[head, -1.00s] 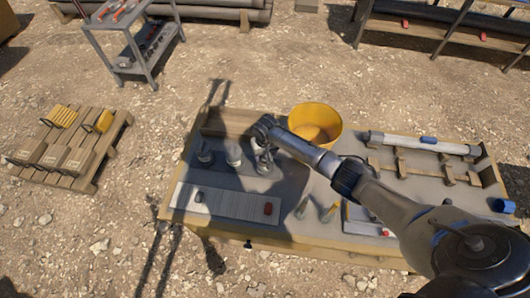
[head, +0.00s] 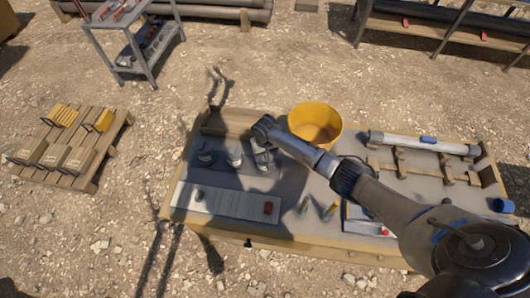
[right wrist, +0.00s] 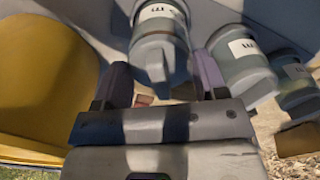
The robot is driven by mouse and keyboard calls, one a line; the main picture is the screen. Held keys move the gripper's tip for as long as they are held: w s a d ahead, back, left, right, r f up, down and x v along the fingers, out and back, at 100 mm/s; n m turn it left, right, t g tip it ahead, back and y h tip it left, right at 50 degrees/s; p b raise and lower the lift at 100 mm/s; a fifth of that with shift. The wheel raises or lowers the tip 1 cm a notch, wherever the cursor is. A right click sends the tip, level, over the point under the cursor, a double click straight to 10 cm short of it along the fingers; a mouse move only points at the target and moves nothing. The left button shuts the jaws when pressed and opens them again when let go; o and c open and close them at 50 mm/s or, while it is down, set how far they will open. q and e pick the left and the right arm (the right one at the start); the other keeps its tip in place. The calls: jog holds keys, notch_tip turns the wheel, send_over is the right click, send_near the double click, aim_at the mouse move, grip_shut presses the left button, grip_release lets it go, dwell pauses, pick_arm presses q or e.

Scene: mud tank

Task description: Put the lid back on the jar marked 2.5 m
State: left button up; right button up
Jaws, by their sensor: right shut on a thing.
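Three grey jars stand in a row near the back left of the table. The right-hand jar (head: 263,161) is under my right gripper (head: 262,141). In the right wrist view this jar (right wrist: 160,14) has a white label, only partly readable, ending in "m". My right gripper (right wrist: 160,85) is shut on a grey lid (right wrist: 152,60) with a block-like grip, in line with this jar's mouth; I cannot tell whether it is fully seated. The middle jar (head: 235,156) and left jar (head: 206,156) are beside it. My left gripper is out of view.
A yellow bucket (head: 315,123) stands close behind the right arm. A light grey ridged board (head: 228,203) with a small red item (head: 268,208) lies in front of the jars. A pipe on wooden supports (head: 415,145) fills the table's right side.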

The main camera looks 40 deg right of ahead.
jog(key=shift+p, duration=0.35)
dwell(0.3)
dwell(0.4)
jog(key=o, duration=0.7)
jog(key=shift+o, duration=1.6)
jog(key=shift+o, duration=0.3)
jog(key=shift+r, duration=0.15)
